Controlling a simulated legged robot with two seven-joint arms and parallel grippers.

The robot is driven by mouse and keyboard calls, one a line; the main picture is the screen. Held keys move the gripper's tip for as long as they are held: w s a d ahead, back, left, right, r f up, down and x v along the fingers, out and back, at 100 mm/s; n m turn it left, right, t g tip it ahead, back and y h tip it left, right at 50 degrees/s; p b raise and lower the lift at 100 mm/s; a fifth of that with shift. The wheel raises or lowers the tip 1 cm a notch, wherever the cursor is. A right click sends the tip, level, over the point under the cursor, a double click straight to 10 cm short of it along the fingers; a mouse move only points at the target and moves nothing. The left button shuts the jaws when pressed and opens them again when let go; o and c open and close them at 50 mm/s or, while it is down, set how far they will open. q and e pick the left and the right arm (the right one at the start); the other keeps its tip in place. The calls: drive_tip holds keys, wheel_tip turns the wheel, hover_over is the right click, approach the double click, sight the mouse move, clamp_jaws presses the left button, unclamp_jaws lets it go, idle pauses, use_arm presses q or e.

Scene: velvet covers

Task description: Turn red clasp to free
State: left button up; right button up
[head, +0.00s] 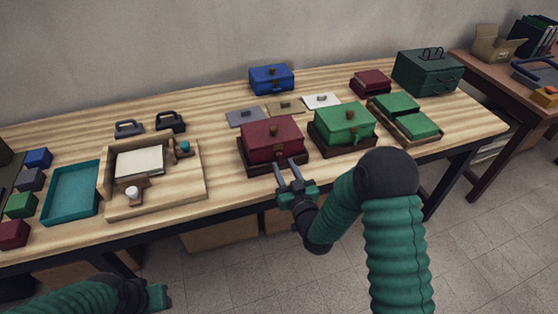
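A dark red box (262,142) sits on a brown base near the front edge of the table, around the middle of the view.
A green box (345,120) with a clasp stands close right of the red box. Flat plates with knobs lie behind it, and a blue box (272,79) stands further back. A wooden tray (187,194) and teal tray (72,190) are to the left.

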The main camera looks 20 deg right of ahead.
sight(281, 158)
drive_tip(key=w, duration=0.1)
drive_tip(key=w+d, duration=0.1)
drive_tip(key=w, duration=0.1)
drive_tip(key=shift+d+f, duration=0.15)
drive_tip(key=shift+d, duration=0.05)
drive_tip(key=shift+w, duration=0.35)
drive_tip(key=shift+w+a, duration=0.1)
drive_tip(key=shift+a, duration=0.75)
drive_tip(key=c, duration=0.4)
drive_tip(key=shift+d, duration=0.5)
clamp_jaws()
drive_tip(key=shift+a, duration=0.15)
